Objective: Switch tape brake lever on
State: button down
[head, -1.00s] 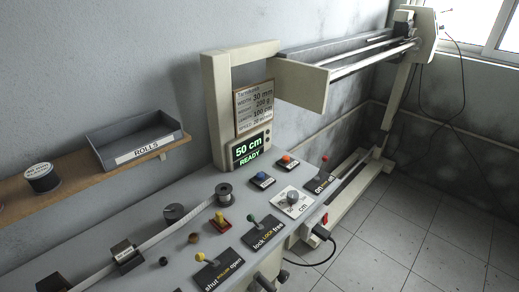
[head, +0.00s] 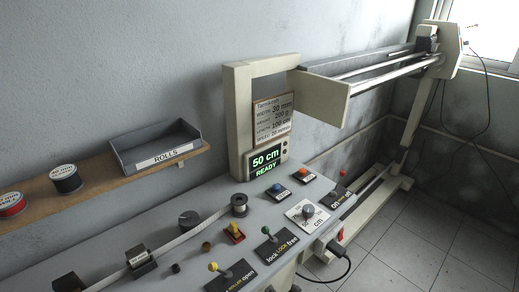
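A dark plate (head: 343,199) at the far right end of the grey console has "on" at its left and what looks like "off" at its right. The small middle word is too blurred to read. A red-knobbed lever (head: 343,174) stands at this plate; its exact tilt is too small to tell. My gripper is not in view.
The green lever (head: 266,231) has a lock/free plate, and the yellow lever (head: 213,267) a roller plate. A dial (head: 308,211), blue button (head: 276,188) and orange button (head: 303,171) sit near the brake plate. The display (head: 265,163) reads 50 cm READY. Floor (head: 430,240) is clear at right.

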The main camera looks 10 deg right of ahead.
aim_at(342, 174)
jog(key=i+l, duration=0.2)
jog(key=l, duration=0.2)
jog(key=i+l, duration=0.2)
jog(key=l, duration=0.25)
jog(key=i+l, duration=0.25)
jog(key=l, duration=0.15)
jog(key=i+l, duration=0.2)
jog(key=l, duration=0.2)
jog(key=i+l, duration=0.2)
jog(key=l, duration=0.25)
jog(key=i+l, duration=0.2)
jog(key=l, duration=0.2)
jog(key=i+l, duration=0.2)
jog(key=l, duration=0.2)
jog(key=i+l, duration=0.25)
jog(key=l, duration=0.2)
jog(key=k+z, duration=0.05)
